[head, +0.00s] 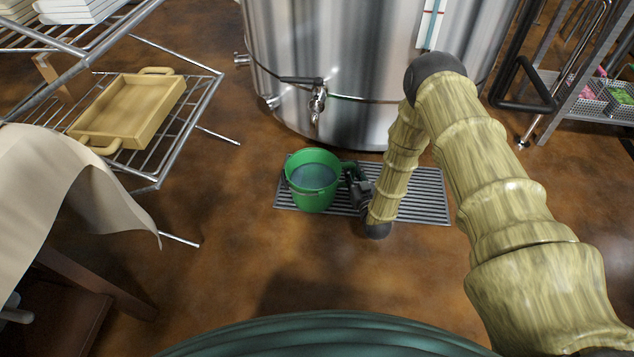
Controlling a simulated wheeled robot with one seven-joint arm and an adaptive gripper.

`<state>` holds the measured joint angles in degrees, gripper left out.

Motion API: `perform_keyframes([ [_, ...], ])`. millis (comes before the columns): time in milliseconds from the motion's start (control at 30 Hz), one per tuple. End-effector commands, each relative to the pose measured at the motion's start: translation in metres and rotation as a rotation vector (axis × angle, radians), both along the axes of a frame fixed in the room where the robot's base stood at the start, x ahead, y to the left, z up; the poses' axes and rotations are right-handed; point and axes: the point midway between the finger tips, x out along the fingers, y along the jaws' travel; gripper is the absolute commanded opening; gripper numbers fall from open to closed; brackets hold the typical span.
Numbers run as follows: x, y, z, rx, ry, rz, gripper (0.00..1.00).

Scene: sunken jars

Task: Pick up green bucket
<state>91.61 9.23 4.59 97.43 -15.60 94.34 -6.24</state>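A green bucket (313,192) stands upright on the left part of a metal floor grate in the head view, with blue-grey showing inside it. My gripper (352,172) is at the bucket's right side, close to its rim, reaching in from the right. The dark fingers are small here and partly merge with the bucket's edge. I cannot tell whether they touch it, or whether they are open or shut.
The floor grate (425,206) lies in front of a large steel tank (350,60) with a tap (317,100). A wire rack with a wooden tray (128,110) stands at left, a cloth-draped piece (75,195) nearer. A metal shelf (590,100) is at right. Brown floor (230,250) is clear in front.

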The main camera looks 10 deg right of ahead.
Motion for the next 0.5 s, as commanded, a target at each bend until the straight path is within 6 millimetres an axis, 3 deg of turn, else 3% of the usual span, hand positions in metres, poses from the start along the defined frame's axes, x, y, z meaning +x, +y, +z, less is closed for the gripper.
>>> perform_keyframes([
  [500,0.0012,0.0004,0.0026,0.003,-0.005,0.0,0.0],
])
